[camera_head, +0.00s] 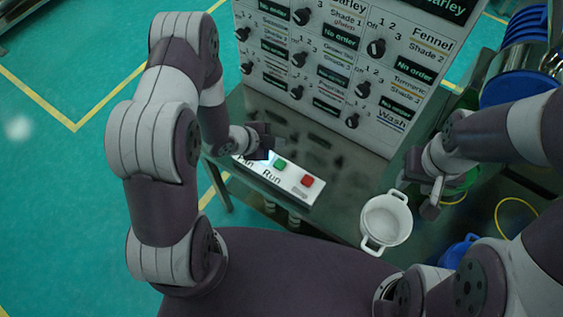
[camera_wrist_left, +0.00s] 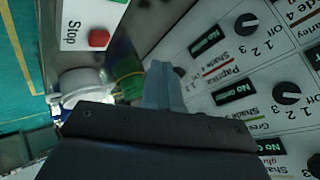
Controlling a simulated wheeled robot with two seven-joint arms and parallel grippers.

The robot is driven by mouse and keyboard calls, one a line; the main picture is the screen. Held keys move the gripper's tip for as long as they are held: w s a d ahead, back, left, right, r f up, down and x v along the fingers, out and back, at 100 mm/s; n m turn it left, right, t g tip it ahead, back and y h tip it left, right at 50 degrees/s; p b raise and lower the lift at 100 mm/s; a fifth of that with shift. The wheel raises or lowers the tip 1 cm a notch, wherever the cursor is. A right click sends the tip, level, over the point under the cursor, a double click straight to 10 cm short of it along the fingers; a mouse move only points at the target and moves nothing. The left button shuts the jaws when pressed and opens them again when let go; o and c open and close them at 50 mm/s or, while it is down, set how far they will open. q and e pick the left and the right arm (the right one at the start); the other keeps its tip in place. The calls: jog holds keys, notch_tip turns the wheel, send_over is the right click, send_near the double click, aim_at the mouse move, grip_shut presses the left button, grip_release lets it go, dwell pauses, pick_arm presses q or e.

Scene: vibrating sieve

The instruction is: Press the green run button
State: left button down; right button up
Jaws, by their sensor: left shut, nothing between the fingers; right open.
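The green run button (camera_head: 280,163) sits on a white control strip (camera_head: 296,192) beside a red button (camera_head: 307,181). My left gripper (camera_head: 262,154) is shut and empty, just left of the green button in the head view; I cannot tell its height above the strip. In the left wrist view its closed fingers (camera_wrist_left: 163,84) show in front of the dial panel. The red button (camera_wrist_left: 98,38) with its "Stop" label shows there too, and a green edge (camera_wrist_left: 120,1) is cut off at the top. My right gripper (camera_head: 434,196) is open near the white pot.
A panel with black dials (camera_head: 340,60) rises behind the strip. A white two-handled pot (camera_head: 386,219) stands at the right, with a blue object (camera_head: 458,250) and yellow cable (camera_head: 515,203) beyond. Blue round equipment (camera_head: 520,85) is at the upper right. Green floor is open at the left.

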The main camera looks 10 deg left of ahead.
aim_at(277, 165)
pick_arm(q)
notch_tip(277, 165, down, 9)
jog(key=b, duration=0.7)
jog(key=shift+s+d+r, duration=0.1)
jog(key=shift+r, duration=0.05)
pick_arm(e)
notch_tip(277, 165, down, 7)
jog(key=shift+d+f, duration=0.2)
dwell(1.3)
pick_arm(q)
jog(key=shift+f+b, duration=0.4)
jog(key=shift+b, duration=0.15)
pick_arm(e)
jog(key=shift+f, duration=0.35)
pick_arm(q)
jog(key=shift+f+b, duration=0.45)
jog(key=shift+f, duration=0.05)
pick_arm(e)
jog(key=shift+f, duration=0.45)
pick_arm(q)
jog(key=shift+r, duration=0.15)
pick_arm(e)
jog(key=shift+r, duration=0.15)
pick_arm(q)
jog(key=shift+r+p, duration=0.8)
pick_arm(e)
jog(key=shift+s+r, duration=0.1)
jog(key=shift+r, duration=0.55)
jog(key=shift+r, duration=0.1)
